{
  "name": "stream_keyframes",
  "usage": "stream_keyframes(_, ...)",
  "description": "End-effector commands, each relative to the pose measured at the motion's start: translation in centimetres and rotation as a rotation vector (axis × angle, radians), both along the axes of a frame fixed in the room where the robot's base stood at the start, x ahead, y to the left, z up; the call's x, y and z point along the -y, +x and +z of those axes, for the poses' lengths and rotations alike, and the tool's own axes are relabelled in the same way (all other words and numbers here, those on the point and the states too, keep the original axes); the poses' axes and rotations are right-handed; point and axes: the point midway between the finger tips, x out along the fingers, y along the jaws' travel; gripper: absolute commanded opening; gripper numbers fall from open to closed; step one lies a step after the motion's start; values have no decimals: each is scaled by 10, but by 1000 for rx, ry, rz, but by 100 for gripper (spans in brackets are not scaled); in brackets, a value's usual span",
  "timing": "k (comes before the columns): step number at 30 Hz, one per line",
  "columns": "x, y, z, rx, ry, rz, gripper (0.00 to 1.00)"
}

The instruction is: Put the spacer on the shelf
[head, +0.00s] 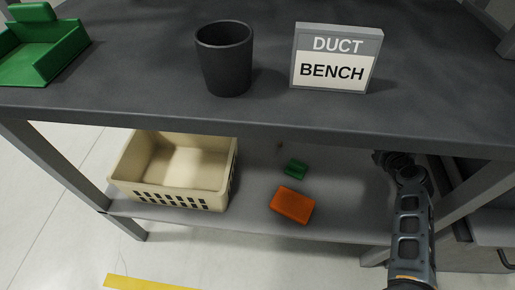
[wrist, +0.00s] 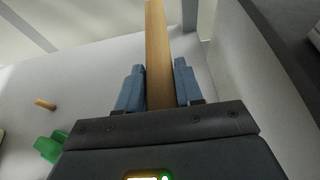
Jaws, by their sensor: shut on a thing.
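The spacer, seen as a long tan wooden bar (wrist: 158,38), stands between the two blue-grey fingers of my gripper (wrist: 158,78) in the wrist view. My gripper is shut on it, and the bar runs out past the fingertips to the top of the picture. The shelf (head: 255,215) is the grey lower board under the bench; its pale surface also shows in the wrist view (wrist: 85,85). In the head view my arm reaches under the right end of the bench top, and the fingers and bar are hidden. I cannot tell whether the bar touches the shelf.
On the shelf are a cream basket (head: 182,165) at left, an orange block (head: 292,205) and a small green part (head: 296,169). The bench top (head: 150,85) lies above, with a dark cup (head: 224,60), a sign (head: 334,60) and a green tray (head: 42,50). A leg stands at right.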

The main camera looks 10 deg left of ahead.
Motion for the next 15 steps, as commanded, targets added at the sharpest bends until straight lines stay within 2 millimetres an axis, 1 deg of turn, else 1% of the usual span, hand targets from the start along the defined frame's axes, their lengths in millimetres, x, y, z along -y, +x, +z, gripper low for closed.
stream_keyframes(4, -3, -6, 4, 2, -6, 0, 4)
stream_keyframes(7, -11, -16, 7, 6, -15, 3, 4)
stream_keyframes(11, -28, -37, 7, 11, -22, 5, 4)
stream_keyframes(15, -50, -61, 2, 11, -18, 5, 4)
